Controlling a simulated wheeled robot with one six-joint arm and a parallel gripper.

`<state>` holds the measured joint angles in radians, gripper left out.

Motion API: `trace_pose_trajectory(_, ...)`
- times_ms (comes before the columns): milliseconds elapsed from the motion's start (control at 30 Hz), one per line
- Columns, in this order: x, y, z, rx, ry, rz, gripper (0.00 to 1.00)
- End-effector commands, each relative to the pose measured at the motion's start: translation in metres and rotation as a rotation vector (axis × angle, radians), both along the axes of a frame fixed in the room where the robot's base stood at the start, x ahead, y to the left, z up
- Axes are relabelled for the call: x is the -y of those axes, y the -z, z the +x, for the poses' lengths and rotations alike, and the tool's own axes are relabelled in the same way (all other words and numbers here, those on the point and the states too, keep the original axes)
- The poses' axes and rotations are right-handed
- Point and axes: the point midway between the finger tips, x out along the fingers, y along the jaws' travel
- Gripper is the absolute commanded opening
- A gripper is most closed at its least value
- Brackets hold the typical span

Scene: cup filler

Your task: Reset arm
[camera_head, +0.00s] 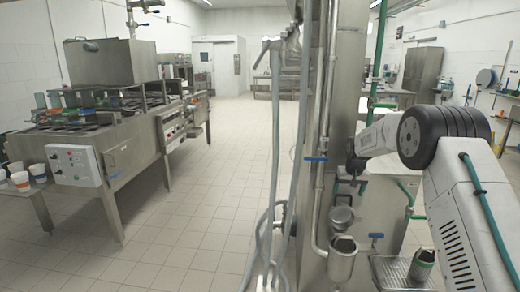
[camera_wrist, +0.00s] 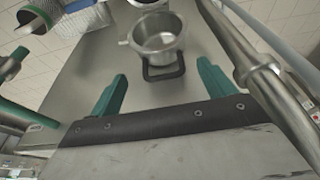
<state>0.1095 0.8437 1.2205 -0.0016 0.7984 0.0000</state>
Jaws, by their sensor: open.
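My gripper (camera_wrist: 158,92) shows in the wrist view as two green fingers set wide apart with nothing between them. A metal cup-shaped holder with a dark square handle (camera_wrist: 160,40) is just beyond the fingertips, apart from them. In the head view my white arm reaches in from the right toward the steel column, and the gripper itself is hard to make out behind the arm.
A steel column with pipes (camera_head: 318,130) stands close in front of my arm. A metal funnel (camera_head: 342,262) hangs low on it. A drip tray (camera_head: 395,272) holds a dark cup (camera_head: 423,262). A steel filling machine (camera_head: 110,125) and paper cups (camera_head: 21,180) are at left. The tiled floor between is clear.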

Motion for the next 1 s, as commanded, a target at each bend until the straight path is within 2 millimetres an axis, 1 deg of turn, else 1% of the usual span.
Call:
trace_pose_trajectory(133,0.002,0.003,-0.005,-0.021,0.003,0.003,0.82)
trace_pose_trajectory(367,0.007,0.024,-0.028,-0.095,0.011,0.012,0.82)
trace_pose_trajectory(433,0.005,0.030,-0.039,-0.126,0.011,0.016,0.82)
trace_pose_trajectory(533,0.001,0.031,-0.061,-0.174,0.010,0.021,0.82)
trace_pose_trajectory(667,-0.006,0.020,-0.094,-0.230,0.006,0.027,0.82)
trace_pose_trajectory(767,-0.011,0.006,-0.118,-0.263,0.003,0.031,0.82)
trace_pose_trajectory(867,-0.017,-0.011,-0.145,-0.293,-0.002,0.032,0.82)
trace_pose_trajectory(967,-0.025,-0.035,-0.179,-0.322,-0.008,0.035,0.82)
trace_pose_trajectory(1000,-0.028,-0.046,-0.195,-0.333,-0.010,0.036,0.82)
